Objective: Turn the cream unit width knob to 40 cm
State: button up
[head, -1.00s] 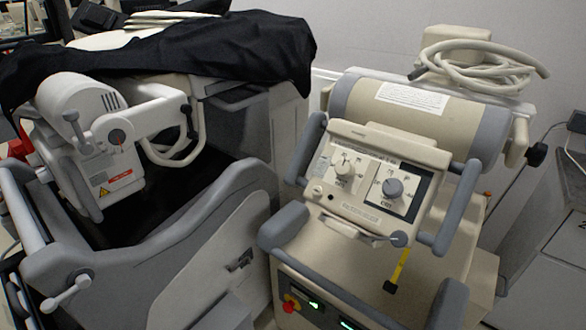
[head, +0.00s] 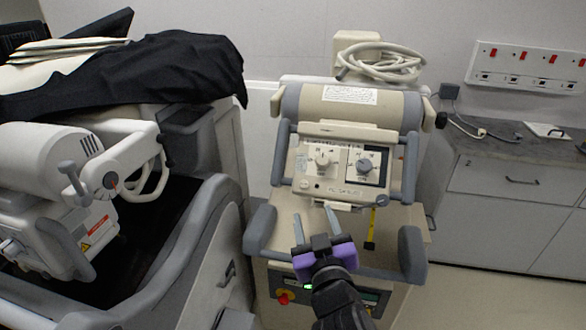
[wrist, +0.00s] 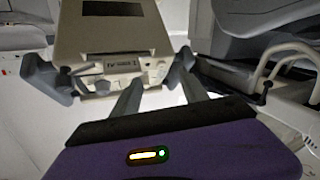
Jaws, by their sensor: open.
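The cream unit (head: 350,100) stands in the centre of the head view with a tilted control panel (head: 345,175). The panel carries a cream knob (head: 323,160) on the left and a grey knob (head: 364,165) on a dark plate on the right. Their printed scales are too small to read, so I cannot tell which is the width knob or its setting. My gripper (head: 315,214) is open and empty, below and in front of the panel, apart from both knobs. In the wrist view the panel (wrist: 123,67) lies beyond the fingers; the knobs are not clear.
Grey handles (head: 410,168) flank the panel, and a grey lever (head: 381,200) is at its lower right. A white unit (head: 50,220) and a cart under black cloth (head: 175,75) stand left. A drawer cabinet (head: 500,205) stands right, with open floor before it.

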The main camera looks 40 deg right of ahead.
aim_at(323, 162)
jog(key=shift+w+d+r+m+g+h+p, duration=0.2)
jog(key=shift+w+d+r+m+h+p, duration=0.25)
jog(key=shift+w+d+r, duration=0.75)
jog(key=shift+w+d+r+m+g+h+p, duration=0.2)
jog(key=shift+w+d+r+m+h+p, duration=0.4)
jog(key=shift+w+d, duration=1.05)
jog(key=shift+w+d+r+m+g+h+p, duration=0.2)
jog(key=shift+w+d+r, duration=0.85)
jog(key=shift+d, duration=0.85)
jog(key=shift+c, duration=0.4)
grip_shut()
